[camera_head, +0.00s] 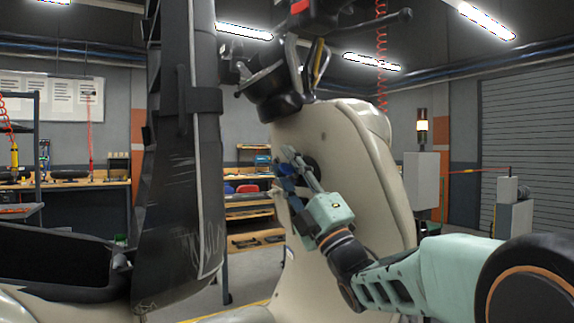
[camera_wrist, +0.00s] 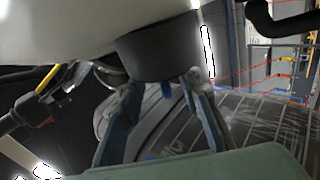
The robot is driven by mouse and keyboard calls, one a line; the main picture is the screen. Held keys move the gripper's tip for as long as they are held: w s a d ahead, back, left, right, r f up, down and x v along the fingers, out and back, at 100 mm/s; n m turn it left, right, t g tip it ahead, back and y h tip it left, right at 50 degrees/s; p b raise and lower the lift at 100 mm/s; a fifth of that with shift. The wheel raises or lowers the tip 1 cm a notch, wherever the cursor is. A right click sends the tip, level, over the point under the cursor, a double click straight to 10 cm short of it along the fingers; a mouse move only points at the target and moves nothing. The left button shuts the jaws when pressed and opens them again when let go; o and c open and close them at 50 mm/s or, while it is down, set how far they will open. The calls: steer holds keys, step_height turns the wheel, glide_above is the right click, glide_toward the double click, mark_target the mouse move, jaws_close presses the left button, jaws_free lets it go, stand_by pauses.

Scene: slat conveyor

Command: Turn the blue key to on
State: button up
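A dark round lock housing (camera_wrist: 160,52) sticks out of the cream scooter panel (camera_head: 345,150) and fills the upper middle of the wrist view. A small blue piece, seemingly the blue key (camera_wrist: 166,89), shows just under the housing's end, between my fingers. Its angle is hard to tell. My gripper (camera_wrist: 158,92) is open, with one finger on each side of the key and a gap to both. In the head view my gripper (camera_head: 283,170) is beside the panel, in front of the dark housing (camera_head: 310,166). There I cannot separate the key from my fingers.
The scooter's handlebar (camera_head: 300,75) stands above my gripper. A workbench with bins (camera_head: 248,205) stands behind. Floor is open at the right.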

steer(key=shift+w+a, duration=0.1)
steer(key=shift+f, duration=0.4)
steer(key=v, duration=1.1)
steer(key=shift+s+d, duration=0.35)
steer(key=b+v, duration=0.3)
steer(key=v, duration=0.3)
steer(key=shift+r, duration=0.1)
